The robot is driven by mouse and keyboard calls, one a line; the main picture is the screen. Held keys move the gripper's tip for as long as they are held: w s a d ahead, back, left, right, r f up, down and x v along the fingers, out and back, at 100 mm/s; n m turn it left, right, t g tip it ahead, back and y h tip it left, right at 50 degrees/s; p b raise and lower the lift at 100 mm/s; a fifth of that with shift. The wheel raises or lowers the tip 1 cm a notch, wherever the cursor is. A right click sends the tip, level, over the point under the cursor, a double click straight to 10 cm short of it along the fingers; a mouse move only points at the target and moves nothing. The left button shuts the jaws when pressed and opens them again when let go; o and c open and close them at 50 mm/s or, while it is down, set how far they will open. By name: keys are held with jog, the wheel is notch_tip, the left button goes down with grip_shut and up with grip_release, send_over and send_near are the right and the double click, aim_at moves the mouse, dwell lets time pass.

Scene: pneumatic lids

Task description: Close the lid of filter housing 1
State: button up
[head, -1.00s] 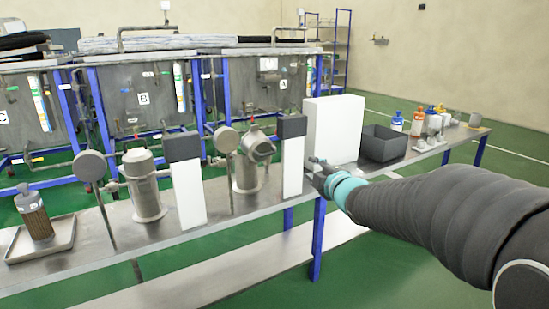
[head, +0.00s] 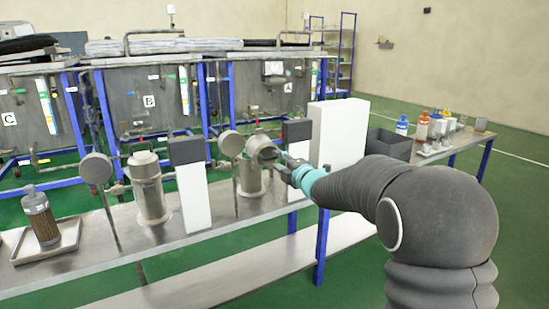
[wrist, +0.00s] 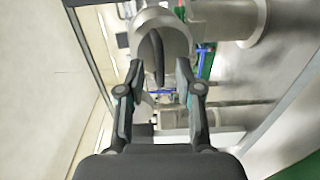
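Two grey metal filter housings stand on the bench; I see no numbers on them. The right housing (head: 250,181) has its round lid (head: 264,150) tipped up and open at an angle. The left housing (head: 150,196) has a flat top and looks closed. My gripper (head: 283,167) is just right of the raised lid, its tips partly hard to make out. In the wrist view my gripper (wrist: 158,72) has its two fingers spread. The round lid (wrist: 172,19) is ahead, and a dark curved bar (wrist: 158,58) on it shows between the fingertips. I cannot tell whether they touch.
Round gauges on posts (head: 95,168) and white panels with dark tops (head: 193,200) stand beside the housings. A white box (head: 338,135) and dark bin (head: 390,145) are to the right. A filter cartridge (head: 40,215) sits in a tray at far left.

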aim_at(275, 158)
jog(key=shift+x, duration=1.7)
grip_shut()
